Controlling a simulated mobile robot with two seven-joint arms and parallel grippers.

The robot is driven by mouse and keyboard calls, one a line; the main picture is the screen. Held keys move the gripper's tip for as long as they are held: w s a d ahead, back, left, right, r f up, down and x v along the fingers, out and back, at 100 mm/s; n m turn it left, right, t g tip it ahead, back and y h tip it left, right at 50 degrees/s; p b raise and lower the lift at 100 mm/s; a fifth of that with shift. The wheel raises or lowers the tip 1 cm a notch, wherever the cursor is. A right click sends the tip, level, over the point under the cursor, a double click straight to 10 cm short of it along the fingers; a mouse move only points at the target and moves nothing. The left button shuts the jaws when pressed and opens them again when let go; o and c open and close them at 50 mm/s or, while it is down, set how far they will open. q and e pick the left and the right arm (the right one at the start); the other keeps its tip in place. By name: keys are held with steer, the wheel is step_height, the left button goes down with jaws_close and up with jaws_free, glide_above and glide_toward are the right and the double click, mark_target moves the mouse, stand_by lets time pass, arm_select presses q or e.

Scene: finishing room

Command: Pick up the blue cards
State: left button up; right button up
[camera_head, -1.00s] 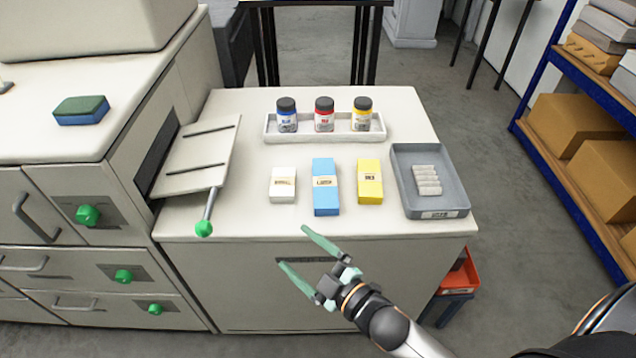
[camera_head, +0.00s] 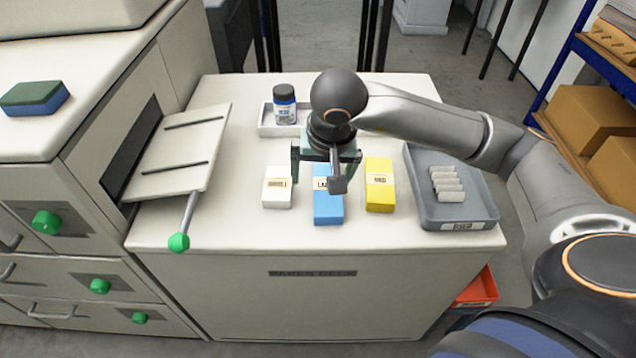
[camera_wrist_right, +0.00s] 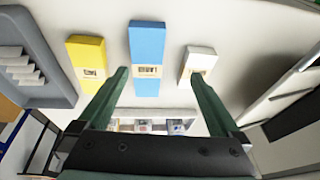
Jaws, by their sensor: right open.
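The blue cards (camera_head: 328,208) stand as a banded stack on the white cabinet top, between a white stack (camera_head: 277,187) and a yellow stack (camera_head: 380,186). My right gripper (camera_head: 327,160) is open above the blue cards and hides their upper part in the head view. In the right wrist view the blue cards (camera_wrist_right: 147,45) lie between and beyond the two green fingertips (camera_wrist_right: 160,70), with the white stack (camera_wrist_right: 198,64) and yellow stack (camera_wrist_right: 87,62) on either side. The fingers hold nothing. My left gripper is not in view.
A grey tray (camera_head: 480,218) with several small white rolls sits at the right. A white tray (camera_head: 266,128) with a blue-labelled jar (camera_head: 284,104) is behind my gripper. A tilted panel with a green-knobbed lever (camera_head: 179,242) is at the left. The cabinet's front strip is clear.

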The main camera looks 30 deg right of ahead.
steer(key=w+d+h, duration=0.1)
steer(key=d+h, duration=0.1)
steer(key=d, duration=0.1)
glide_toward(326, 193)
steer(key=shift+w+d+f+t+y, duration=0.1)
steer(key=shift+d+t+y, duration=0.05)
steer(key=shift+d, duration=0.25)
steer(key=shift+w+d+t+y, duration=0.1)
steer(key=shift+d+t+y, duration=0.05)
steer(key=shift+d, duration=0.3)
steer(key=shift+x, duration=3.1)
steer(key=shift+w+a, duration=0.1)
steer(key=shift+a, duration=0.1)
steer(key=shift+c, duration=0.2)
steer(key=c, duration=1.5)
steer(key=shift+c, duration=0.2)
